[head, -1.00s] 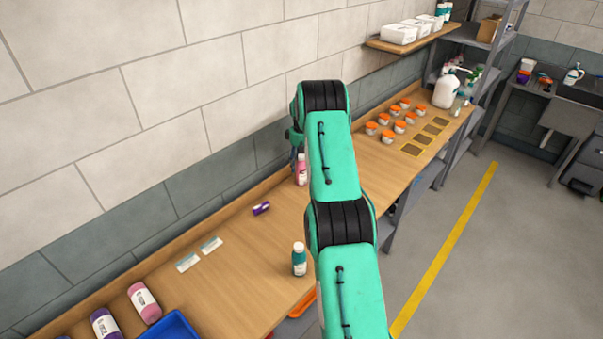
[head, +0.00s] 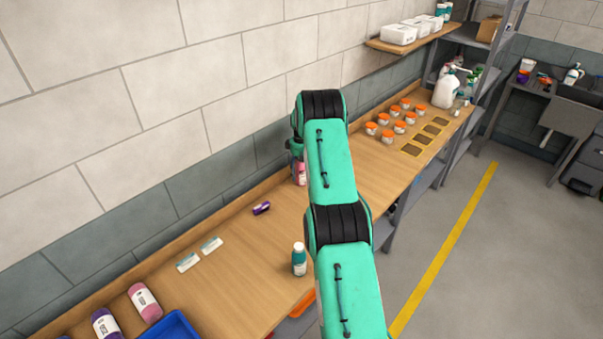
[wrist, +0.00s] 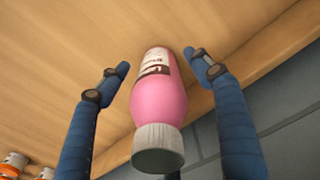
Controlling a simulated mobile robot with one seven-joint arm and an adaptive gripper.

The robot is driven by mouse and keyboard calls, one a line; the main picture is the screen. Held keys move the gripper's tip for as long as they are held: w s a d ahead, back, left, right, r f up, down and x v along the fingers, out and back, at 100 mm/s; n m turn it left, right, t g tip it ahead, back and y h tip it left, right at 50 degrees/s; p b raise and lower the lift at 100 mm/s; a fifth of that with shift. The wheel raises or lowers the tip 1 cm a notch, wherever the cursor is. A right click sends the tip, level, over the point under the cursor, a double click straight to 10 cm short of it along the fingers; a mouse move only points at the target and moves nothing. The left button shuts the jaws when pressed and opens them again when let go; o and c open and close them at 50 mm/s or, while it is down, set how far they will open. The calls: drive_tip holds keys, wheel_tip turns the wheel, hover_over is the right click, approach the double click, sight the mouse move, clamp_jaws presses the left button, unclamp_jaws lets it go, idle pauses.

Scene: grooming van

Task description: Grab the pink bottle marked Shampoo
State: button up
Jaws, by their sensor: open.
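A pink bottle (wrist: 160,101) with a white ribbed cap stands on the wooden bench. In the wrist view it lies between the two blue fingers of my gripper (wrist: 158,70), with a gap on each side. Its label is partly in view, and I cannot read it clearly. In the head view only a strip of the pink bottle (head: 300,174) shows, beside my arm, which hides the rest. My gripper is open around the bottle. In the head view the fingers are mostly hidden behind my arm.
A teal bottle with a white cap (head: 299,259) stands near the bench's front edge. A small purple item (head: 262,208) lies behind it. Pink (head: 145,302) and purple (head: 106,324) bottles lie near a blue tray (head: 176,326). Several orange-lidded jars (head: 387,137) stand farther right.

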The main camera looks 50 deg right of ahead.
sight(301, 166)
idle(0.5)
drive_tip(key=c, duration=1.6)
drive_tip(key=shift+r, duration=0.1)
drive_tip(key=shift+r, duration=1.55)
drive_tip(key=shift+s+a+r, duration=0.1)
drive_tip(key=shift+r, duration=0.1)
drive_tip(key=s+a, duration=0.3)
drive_tip(key=s, duration=0.1)
drive_tip(key=s+a+r, duration=0.1)
drive_tip(key=s+a, duration=0.2)
drive_tip(key=s, duration=0.1)
drive_tip(key=s+a+b, duration=0.1)
drive_tip(key=s+a, duration=0.3)
drive_tip(key=shift+r, duration=0.2)
